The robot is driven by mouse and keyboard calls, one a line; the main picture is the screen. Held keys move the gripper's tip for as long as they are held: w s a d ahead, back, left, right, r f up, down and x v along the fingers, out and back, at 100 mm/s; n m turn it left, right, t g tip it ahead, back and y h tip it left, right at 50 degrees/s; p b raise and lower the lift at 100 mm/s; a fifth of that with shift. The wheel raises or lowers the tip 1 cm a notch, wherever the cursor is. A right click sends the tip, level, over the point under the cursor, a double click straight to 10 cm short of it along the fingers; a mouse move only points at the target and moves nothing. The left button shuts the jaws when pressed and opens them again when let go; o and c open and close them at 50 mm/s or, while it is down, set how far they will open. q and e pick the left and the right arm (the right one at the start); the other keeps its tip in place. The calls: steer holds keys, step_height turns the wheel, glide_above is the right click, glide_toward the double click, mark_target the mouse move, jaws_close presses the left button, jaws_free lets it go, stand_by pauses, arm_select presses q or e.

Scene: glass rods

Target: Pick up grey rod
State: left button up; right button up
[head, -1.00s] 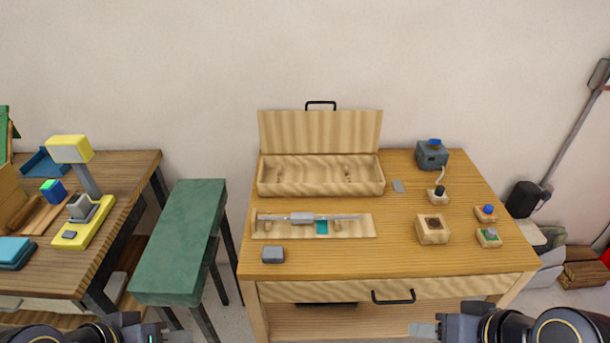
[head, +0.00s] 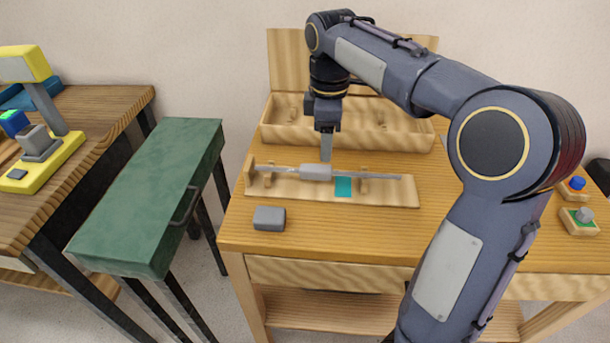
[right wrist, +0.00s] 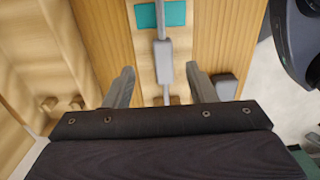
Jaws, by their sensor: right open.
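The grey rod (head: 345,175) lies level across upright wooden supports on a wooden stand (head: 405,195), with a thicker grey block (head: 316,172) around it left of its middle. A teal patch (head: 343,187) marks the stand below the rod. My right gripper (head: 326,155) points down just above and behind the block. In the right wrist view my right gripper (right wrist: 162,85) is open, one finger on each side of the rod (right wrist: 160,18) and block (right wrist: 163,62), with nothing held. Contact cannot be seen. My left gripper is out of view.
An open wooden case (head: 385,135) stands behind the stand. A small grey box (head: 269,218) sits in front left. Small button blocks (head: 578,220) are at the right. A green bench (head: 150,195) stands left of the table. Bare tabletop lies in front.

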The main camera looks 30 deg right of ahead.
mark_target(325, 168)
steer(key=f+b, duration=0.1)
steer(key=f, duration=0.6)
steer(key=shift+s+a+b, duration=0.1)
steer(key=shift+s+b, duration=0.1)
steer(key=shift+b, duration=0.15)
steer(key=shift+r, duration=0.1)
steer(key=c, duration=1.1)
